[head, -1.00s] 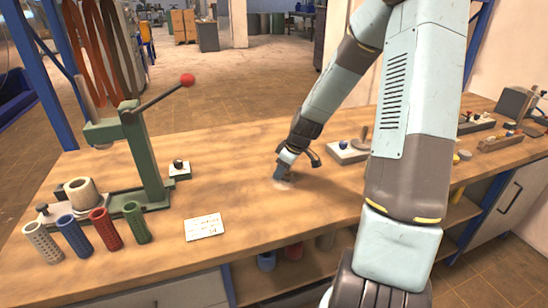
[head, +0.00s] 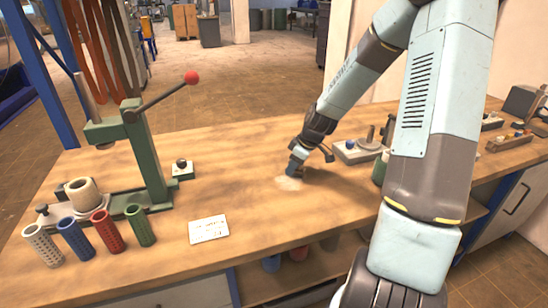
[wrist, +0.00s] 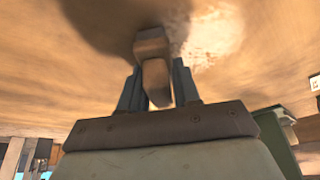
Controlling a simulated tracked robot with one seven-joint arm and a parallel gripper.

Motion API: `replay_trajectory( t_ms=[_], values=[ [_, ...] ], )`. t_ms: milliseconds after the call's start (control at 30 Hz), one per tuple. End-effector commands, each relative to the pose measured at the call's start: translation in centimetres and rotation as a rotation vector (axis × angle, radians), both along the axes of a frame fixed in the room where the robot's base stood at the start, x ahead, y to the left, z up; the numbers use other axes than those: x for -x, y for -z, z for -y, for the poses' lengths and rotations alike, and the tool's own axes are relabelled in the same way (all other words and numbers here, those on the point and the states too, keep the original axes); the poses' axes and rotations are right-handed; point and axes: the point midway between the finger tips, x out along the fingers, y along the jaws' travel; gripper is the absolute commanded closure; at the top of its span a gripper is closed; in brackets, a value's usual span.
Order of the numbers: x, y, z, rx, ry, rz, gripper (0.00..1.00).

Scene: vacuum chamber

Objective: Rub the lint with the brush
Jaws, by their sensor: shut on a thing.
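The lint (head: 288,183) is a pale, thin patch on the wooden bench top, just in front of my gripper in the head view. In the wrist view it shows as a whitish speckled area (wrist: 215,35) at the upper right. My gripper (head: 295,168) points down close to the bench at the patch's far right edge. In the wrist view my gripper (wrist: 157,85) is shut on the brush (wrist: 152,48), a light brown block between the two grey fingers. The brush's lower end is hidden, so I cannot tell whether it touches the wood.
A green lever press (head: 145,150) with a red knob stands at the left. Several coloured perforated cylinders (head: 106,230) stand at the front left. A white card (head: 208,229) lies near the front edge. Fixtures (head: 358,150) stand to the right. The bench centre is clear.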

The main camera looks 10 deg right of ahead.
Motion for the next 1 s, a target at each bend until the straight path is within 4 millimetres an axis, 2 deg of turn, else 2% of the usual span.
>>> replay_trajectory(
  t_ms=[167, 1000],
  values=[
    [0.1, 0.1, 0.4, 0.002, 0.036, -0.001, 0.97],
    [0.2, 0.1, -6.2, 0.001, 0.052, 0.000, 0.97]
  ],
)
